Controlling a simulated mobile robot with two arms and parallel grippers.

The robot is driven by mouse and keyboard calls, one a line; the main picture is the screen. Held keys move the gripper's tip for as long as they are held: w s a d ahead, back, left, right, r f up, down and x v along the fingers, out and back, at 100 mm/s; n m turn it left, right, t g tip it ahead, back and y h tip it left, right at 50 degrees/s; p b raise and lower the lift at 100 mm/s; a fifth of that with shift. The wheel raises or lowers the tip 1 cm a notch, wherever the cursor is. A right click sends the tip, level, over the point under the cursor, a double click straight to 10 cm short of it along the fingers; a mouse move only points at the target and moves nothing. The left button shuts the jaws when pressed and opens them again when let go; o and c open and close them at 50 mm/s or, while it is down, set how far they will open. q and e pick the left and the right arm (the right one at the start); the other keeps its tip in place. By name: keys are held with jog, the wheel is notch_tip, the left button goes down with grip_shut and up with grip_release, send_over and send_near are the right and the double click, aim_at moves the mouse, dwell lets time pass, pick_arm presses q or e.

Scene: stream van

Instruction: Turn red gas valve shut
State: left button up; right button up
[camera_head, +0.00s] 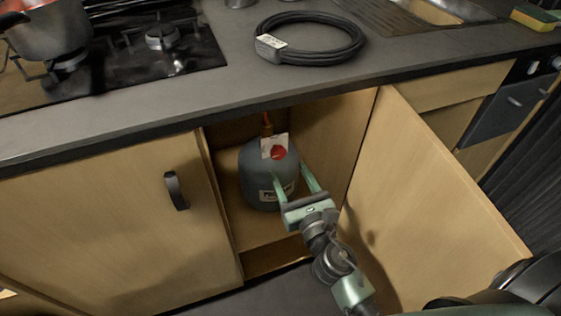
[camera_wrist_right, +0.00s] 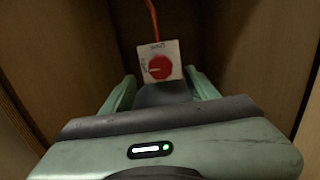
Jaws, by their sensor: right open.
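The red gas valve (camera_head: 278,153) is a round knob on a white plate at the top of a grey gas bottle (camera_head: 257,165) inside the open cabinet. In the right wrist view the valve (camera_wrist_right: 159,67) shows straight ahead, beyond the fingers, with an orange hose (camera_wrist_right: 152,18) rising above it. My right gripper (camera_head: 294,172) reaches into the cabinet in front of the bottle. Its two fingers are apart with nothing held, and the valve is a little beyond their tips. My left gripper is out of view.
The open cabinet door (camera_head: 430,190) stands to the right of my right arm, and a closed door (camera_head: 110,220) is on the left. Above is the worktop (camera_head: 235,85) with a coiled black cable (camera_head: 310,38), a hob (camera_head: 150,50) and a pot (camera_head: 48,30). The cabinet walls are close on both sides.

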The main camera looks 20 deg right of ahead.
aim_at(279, 154)
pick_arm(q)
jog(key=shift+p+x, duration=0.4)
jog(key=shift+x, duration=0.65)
pick_arm(e)
jog(key=w, duration=0.7)
jog(key=shift+a, duration=0.15)
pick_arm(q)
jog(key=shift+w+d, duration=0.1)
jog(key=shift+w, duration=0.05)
pick_arm(e)
grip_shut()
